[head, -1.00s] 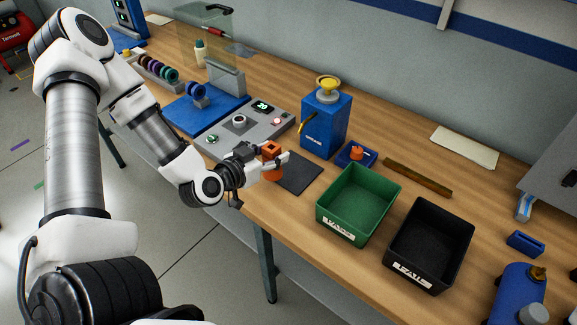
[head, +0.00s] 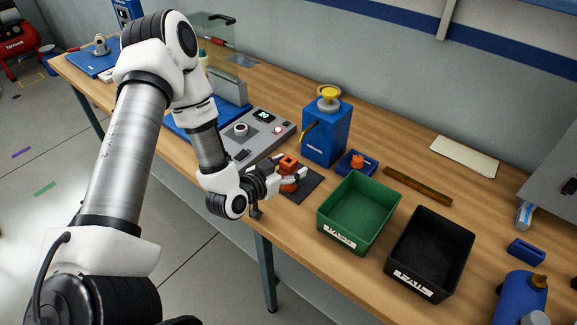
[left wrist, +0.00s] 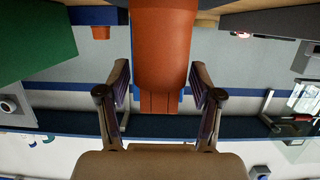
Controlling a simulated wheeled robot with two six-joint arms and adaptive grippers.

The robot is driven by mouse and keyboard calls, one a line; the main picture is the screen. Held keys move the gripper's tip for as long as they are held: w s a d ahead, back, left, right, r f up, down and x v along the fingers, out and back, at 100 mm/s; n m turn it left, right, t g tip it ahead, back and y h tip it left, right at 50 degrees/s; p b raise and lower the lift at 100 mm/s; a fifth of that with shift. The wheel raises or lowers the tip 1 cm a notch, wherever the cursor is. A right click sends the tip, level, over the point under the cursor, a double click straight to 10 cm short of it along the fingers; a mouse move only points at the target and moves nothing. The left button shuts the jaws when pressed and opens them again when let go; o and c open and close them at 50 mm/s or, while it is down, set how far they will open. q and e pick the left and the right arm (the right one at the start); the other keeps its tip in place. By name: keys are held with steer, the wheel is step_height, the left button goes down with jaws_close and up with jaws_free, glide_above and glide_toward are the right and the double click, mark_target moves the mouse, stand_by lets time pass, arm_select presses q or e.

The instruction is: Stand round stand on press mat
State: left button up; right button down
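The orange round stand (head: 288,184) has a cylindrical lower part and a blocky top. It is upright over the dark press mat (head: 308,185), on its left part. I cannot tell whether its base touches the mat. My right gripper is not in view.
A green bin (head: 327,212) and a black bin (head: 398,253) stand right of the mat. A blue press-like box (head: 325,135) and a small blue tray (head: 371,169) stand behind it. A grey control panel (head: 268,133) lies to the left. The table's front edge is close.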

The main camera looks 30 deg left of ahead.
mark_target(284, 168)
arm_select(q)
steer(key=shift+r, duration=0.25)
steer(key=shift+s+a, duration=0.1)
steer(key=shift+s, duration=0.3)
steer(key=v, duration=0.5)
steer(key=shift+s+r, duration=0.15)
steer(key=shift+s, duration=0.05)
steer(key=p+v, duration=0.5)
steer(key=shift+s, duration=0.4)
